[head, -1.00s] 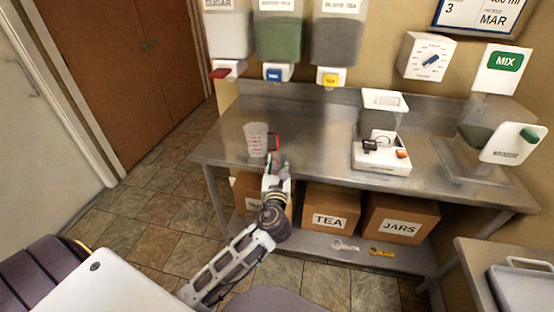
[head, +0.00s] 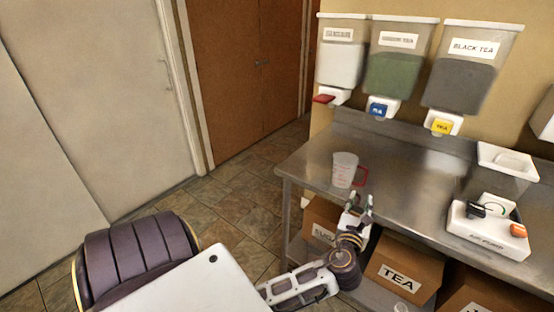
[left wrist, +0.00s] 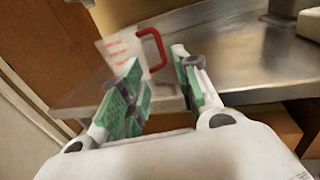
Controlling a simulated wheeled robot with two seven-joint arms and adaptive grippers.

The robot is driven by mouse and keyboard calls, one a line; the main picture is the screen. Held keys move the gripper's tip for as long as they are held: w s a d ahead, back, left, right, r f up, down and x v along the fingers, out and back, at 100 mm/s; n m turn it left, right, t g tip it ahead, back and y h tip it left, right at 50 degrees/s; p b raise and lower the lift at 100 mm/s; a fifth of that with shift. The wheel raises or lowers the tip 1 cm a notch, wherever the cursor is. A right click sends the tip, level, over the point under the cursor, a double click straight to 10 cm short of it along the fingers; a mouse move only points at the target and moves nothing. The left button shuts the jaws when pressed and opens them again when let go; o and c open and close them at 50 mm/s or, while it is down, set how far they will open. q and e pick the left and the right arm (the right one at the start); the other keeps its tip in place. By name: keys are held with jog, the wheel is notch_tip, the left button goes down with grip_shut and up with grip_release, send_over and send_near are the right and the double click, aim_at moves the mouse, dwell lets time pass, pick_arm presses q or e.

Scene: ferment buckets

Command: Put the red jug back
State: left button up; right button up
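The red jug (head: 344,170) is a clear measuring jug with red marks and a red handle. It stands upright on the steel table (head: 410,180) near its left end. It also shows in the left wrist view (left wrist: 124,50), beyond the fingers, with its red handle on the right side. My left gripper (head: 362,203) is at the table's front edge, just short of the jug. Its green-padded fingers (left wrist: 160,85) are spread with nothing between them, and they look apart from the jug. My right gripper is in neither view.
Wall dispensers with a red (head: 324,98), a blue (head: 378,108) and a yellow tab (head: 442,125) hang behind the table. A white device (head: 488,228) stands on the table at right. Boxes, one marked TEA (head: 402,270), sit below. The tabletop between jug and device is clear.

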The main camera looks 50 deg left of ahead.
pick_arm(q)
jog(key=s+f+n+g+h, duration=0.2)
jog(key=f+n+g, duration=0.15)
jog(key=f, duration=1.05)
jog(key=s+f+n+g+h, duration=0.1)
jog(key=s+f+n+g, duration=0.2)
jog(key=f, duration=1.1)
jog(key=s+f+n+g+h, duration=0.15)
jog(key=f+n, duration=0.25)
jog(key=f, duration=0.9)
jog(key=s+a+f+n+g+h, duration=0.1)
jog(key=s+a+f+n+g, duration=0.1)
jog(key=s+f+n, duration=0.7)
jog(key=s+a+f+n+g+h, duration=0.1)
jog(key=s+f+n+g, duration=0.3)
jog(key=s+f+n, duration=0.5)
jog(key=s+f, duration=0.4)
jog(key=s, duration=0.4)
jog(key=s+a+f, duration=0.1)
jog(key=s+f, duration=0.3)
jog(key=s, duration=0.4)
jog(key=shift+s+f, duration=0.4)
jog(key=shift+h, duration=0.25)
